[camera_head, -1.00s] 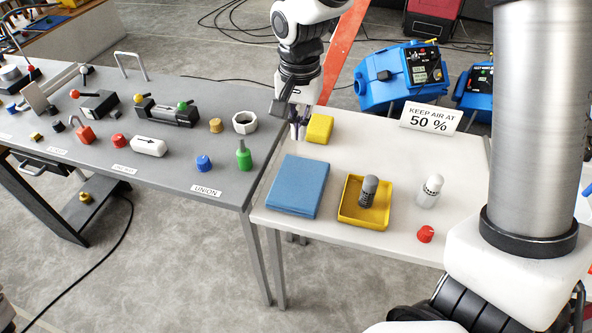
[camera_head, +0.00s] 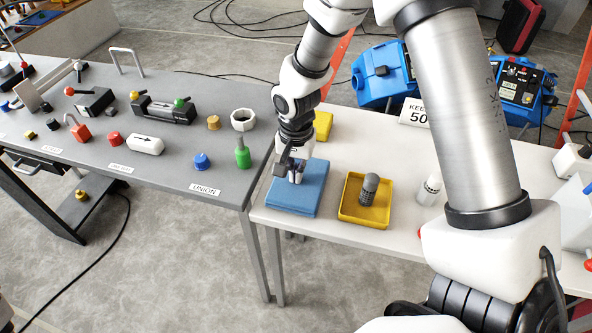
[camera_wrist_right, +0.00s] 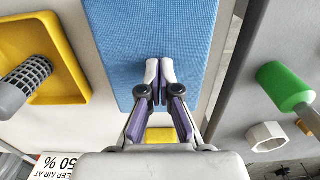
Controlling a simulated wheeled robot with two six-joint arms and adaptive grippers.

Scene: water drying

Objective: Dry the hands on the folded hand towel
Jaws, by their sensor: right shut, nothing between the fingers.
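The folded blue hand towel (camera_head: 290,205) lies on the white table near its left edge. My right gripper (camera_head: 295,178) is over the far part of the towel, fingers pointing down. In the right wrist view the closed fingertips (camera_wrist_right: 160,68) show against the towel (camera_wrist_right: 150,25), with nothing between them. I cannot tell whether the tips touch the cloth. My left gripper is not in view.
A yellow tray (camera_head: 348,214) holding a grey-capped probe (camera_head: 369,188) stands right of the towel. A white bottle-like part (camera_head: 429,189) stands beyond it. A yellow sponge-like block (camera_head: 323,126) is behind my gripper.

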